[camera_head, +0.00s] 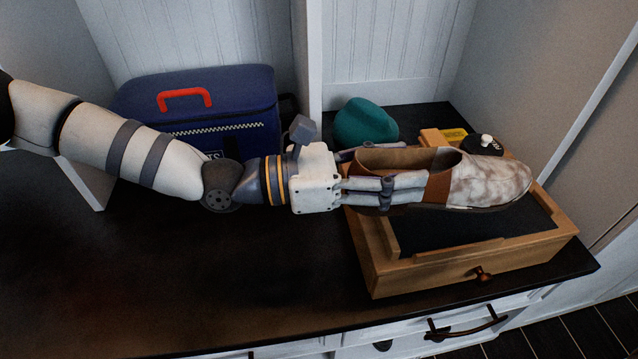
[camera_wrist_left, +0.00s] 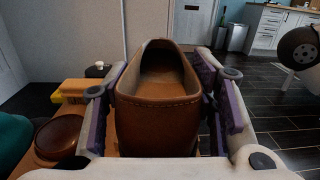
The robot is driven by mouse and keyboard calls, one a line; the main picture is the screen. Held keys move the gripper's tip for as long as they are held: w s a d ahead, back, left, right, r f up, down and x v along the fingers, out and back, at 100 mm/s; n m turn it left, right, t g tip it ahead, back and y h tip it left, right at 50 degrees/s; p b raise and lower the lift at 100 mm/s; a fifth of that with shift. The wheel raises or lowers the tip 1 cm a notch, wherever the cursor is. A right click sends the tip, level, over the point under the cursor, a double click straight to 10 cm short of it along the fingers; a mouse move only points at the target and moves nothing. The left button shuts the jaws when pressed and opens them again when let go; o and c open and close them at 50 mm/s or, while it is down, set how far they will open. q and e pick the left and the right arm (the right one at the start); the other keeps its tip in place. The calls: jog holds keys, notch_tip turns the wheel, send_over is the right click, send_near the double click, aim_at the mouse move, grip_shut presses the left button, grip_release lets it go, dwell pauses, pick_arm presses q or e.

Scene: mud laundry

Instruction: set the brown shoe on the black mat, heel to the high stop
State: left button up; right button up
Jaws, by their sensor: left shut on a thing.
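The brown shoe (camera_head: 485,181) has a brown heel and a pale mottled toe. My left gripper (camera_head: 392,186) is shut on its heel end from the left in the head view, with the toe pointing right. In the left wrist view the shoe's heel (camera_wrist_left: 158,120) sits between the two finger pads. The shoe is over the black mat (camera_head: 470,230), which lies inside a wooden box frame (camera_head: 465,262). Whether the sole touches the mat is hidden. The high stop cannot be made out clearly behind the gripper. My right gripper is not in the head view.
A navy bag with a red handle (camera_head: 185,98) stands at the back left. A teal rounded thing (camera_head: 365,122) is behind the gripper. A black lidded item with a white knob (camera_head: 484,144) and a yellow piece (camera_head: 453,135) sit at the box's back. The bench's left front is clear.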

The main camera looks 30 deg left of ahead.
aim_at(455, 157)
pick_arm(q)
jog(key=shift+t+y, duration=0.3)
jog(key=x, duration=0.2)
jog(key=p+x, duration=0.1)
jog(key=x, duration=0.2)
jog(key=r+x, duration=0.1)
jog(key=x, duration=0.1)
jog(key=shift+d+r, duration=0.15)
jog(key=shift+d, duration=0.1)
jog(key=shift+w+d, duration=0.2)
jog(key=shift+d, duration=0.1)
jog(key=shift+n, duration=0.3)
notch_tip(455, 157, down, 5)
jog(key=b, duration=0.6)
jog(key=shift+w, duration=0.1)
jog(key=shift+f, duration=0.6)
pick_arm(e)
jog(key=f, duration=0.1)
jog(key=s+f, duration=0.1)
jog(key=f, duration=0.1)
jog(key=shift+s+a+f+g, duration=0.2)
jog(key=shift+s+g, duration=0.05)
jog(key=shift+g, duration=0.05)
pick_arm(q)
jog(key=o, duration=1.7)
jog(key=shift+f, duration=0.1)
